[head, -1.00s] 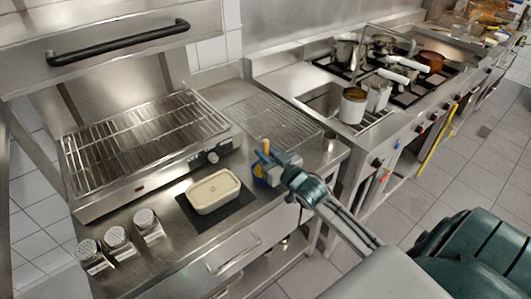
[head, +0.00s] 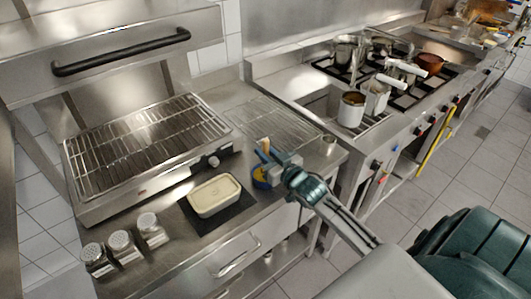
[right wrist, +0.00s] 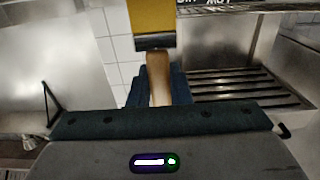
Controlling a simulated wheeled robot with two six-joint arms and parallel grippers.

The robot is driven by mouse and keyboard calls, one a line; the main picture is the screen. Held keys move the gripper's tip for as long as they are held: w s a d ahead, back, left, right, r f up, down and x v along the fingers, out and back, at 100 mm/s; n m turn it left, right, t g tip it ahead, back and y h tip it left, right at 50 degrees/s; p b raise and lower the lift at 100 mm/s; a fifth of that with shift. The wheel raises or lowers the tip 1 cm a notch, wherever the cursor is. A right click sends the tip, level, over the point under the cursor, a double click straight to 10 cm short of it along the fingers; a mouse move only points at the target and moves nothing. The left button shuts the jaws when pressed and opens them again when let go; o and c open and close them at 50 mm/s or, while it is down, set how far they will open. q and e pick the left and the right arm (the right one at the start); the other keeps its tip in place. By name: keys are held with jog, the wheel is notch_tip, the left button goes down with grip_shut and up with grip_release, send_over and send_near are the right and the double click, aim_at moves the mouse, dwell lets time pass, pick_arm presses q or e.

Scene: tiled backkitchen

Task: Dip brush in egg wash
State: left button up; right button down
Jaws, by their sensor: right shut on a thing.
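My right gripper (head: 268,166) is over the counter at the right of the dish, shut on the wooden handle of the brush. The handle (head: 265,145) sticks up above the fingers. In the right wrist view the handle (right wrist: 158,78) lies between the dark fingers, with a metal band and a yellow part beyond it. A small blue bowl with yellow in it (head: 261,182) is just below the gripper, partly hidden by it. Whether the bristles touch the egg wash cannot be seen. My left gripper is in neither view.
A cream rectangular dish (head: 214,196) lies on a dark mat left of the bowl. Several metal shakers (head: 122,246) stand at the front left. A grill with a rack (head: 145,145) is behind. A wire rack (head: 275,125) and a stove with pots (head: 350,108) are at the right.

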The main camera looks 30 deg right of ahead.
aim_at(265, 145)
jog(key=shift+r+p, duration=2.1)
jog(key=shift+r, duration=0.4)
jog(key=shift+f, duration=0.1)
jog(key=shift+s+a+f, duration=0.15)
jog(key=shift+a+f, duration=0.15)
jog(key=shift+a, duration=0.05)
jog(key=s+a+f+b, duration=0.3)
jog(key=s+a+b, duration=0.1)
jog(key=s+a, duration=0.2)
jog(key=s+a+f+h+b, duration=0.1)
jog(key=s+a+f+b, duration=0.2)
jog(key=s+a+b, duration=0.2)
jog(key=s+a, duration=0.2)
jog(key=a, duration=0.2)
jog(key=shift+a+f+m, duration=0.15)
jog(key=shift+f+m, duration=0.2)
jog(key=shift+m, duration=0.05)
